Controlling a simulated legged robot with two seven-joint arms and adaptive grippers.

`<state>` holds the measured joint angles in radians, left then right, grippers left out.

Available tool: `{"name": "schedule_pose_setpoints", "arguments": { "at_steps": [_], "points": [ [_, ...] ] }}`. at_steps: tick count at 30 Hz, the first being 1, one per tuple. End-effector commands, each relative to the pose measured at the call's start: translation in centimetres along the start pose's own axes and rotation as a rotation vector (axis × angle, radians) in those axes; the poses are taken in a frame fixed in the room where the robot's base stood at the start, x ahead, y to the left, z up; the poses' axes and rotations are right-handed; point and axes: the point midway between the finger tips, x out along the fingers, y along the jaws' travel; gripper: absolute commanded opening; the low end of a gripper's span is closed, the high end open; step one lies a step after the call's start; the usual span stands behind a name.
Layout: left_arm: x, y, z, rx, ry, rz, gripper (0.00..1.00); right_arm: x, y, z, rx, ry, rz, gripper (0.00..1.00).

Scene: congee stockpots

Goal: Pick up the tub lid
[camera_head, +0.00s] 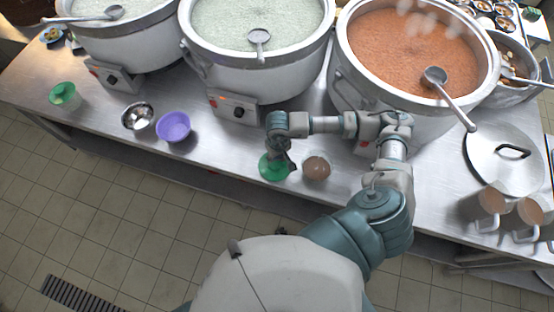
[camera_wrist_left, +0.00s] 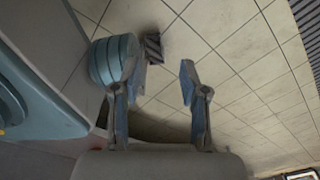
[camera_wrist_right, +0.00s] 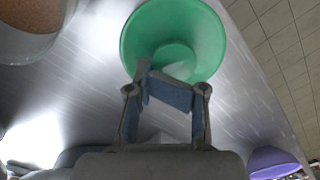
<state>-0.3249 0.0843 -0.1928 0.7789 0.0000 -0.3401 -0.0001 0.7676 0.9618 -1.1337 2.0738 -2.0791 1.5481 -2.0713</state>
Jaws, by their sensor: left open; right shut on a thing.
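The green round tub lid (camera_head: 268,168) is at the front edge of the steel counter, below my right gripper (camera_head: 284,158). In the right wrist view the lid (camera_wrist_right: 205,50) shows as a green disc with a raised round middle. My right gripper (camera_wrist_right: 165,82) is shut on that raised part; the fingers hide some of it. I cannot tell whether the lid is clear of the counter. A small round tub with brown contents (camera_head: 316,168) stands just right of the lid. My left gripper (camera_wrist_left: 164,72) is open and empty over the tiled floor, and out of the head view.
Three large stockpots stand behind, with green (camera_head: 220,20), pale and orange-brown (camera_head: 400,55) contents. A purple bowl (camera_head: 173,127), a metal bowl (camera_head: 137,117) and another green item (camera_head: 62,94) are left. A metal pot lid (camera_head: 485,165) and mugs (camera_head: 488,222) are right.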

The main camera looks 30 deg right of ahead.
Motion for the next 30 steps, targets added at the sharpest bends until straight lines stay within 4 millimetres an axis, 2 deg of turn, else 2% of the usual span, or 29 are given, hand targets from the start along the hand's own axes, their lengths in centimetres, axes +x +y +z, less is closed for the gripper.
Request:
{"name": "schedule_pose_setpoints", "arguments": {
  "at_steps": [3, 9, 15, 21, 22, 29, 30],
  "points": [
    [0.0, -0.3, -0.1, 0.002, -0.003, -0.003, 0.44, -2.8, 0.1, -0.1, 0.000, 0.006, 0.001, 0.00],
    [-0.1, -0.3, -1.2, 0.002, 0.012, -0.004, 0.44, -6.6, 0.1, -0.1, 0.000, 0.006, 0.001, 0.00],
    [-0.2, -0.1, -1.5, 0.000, 0.011, -0.001, 0.44, -8.2, 0.0, 0.0, 0.000, 0.003, 0.004, 0.00],
    [-0.2, 0.3, -1.4, -0.003, 0.010, 0.004, 0.44, -8.2, 0.0, 0.0, 0.000, 0.003, 0.004, 0.00],
    [-0.2, 0.3, -1.4, -0.003, 0.010, 0.004, 0.44, -8.2, 0.0, 0.0, 0.000, 0.003, 0.004, 0.22],
    [-0.2, 0.3, -1.4, -0.004, 0.012, 0.004, 0.44, -8.2, 0.1, 0.0, 0.001, 0.003, 0.002, 0.80],
    [-0.2, 0.3, -1.4, -0.004, 0.011, 0.004, 0.44, -8.2, 0.1, 0.0, 0.001, 0.003, 0.002, 0.80]
  ]
}}
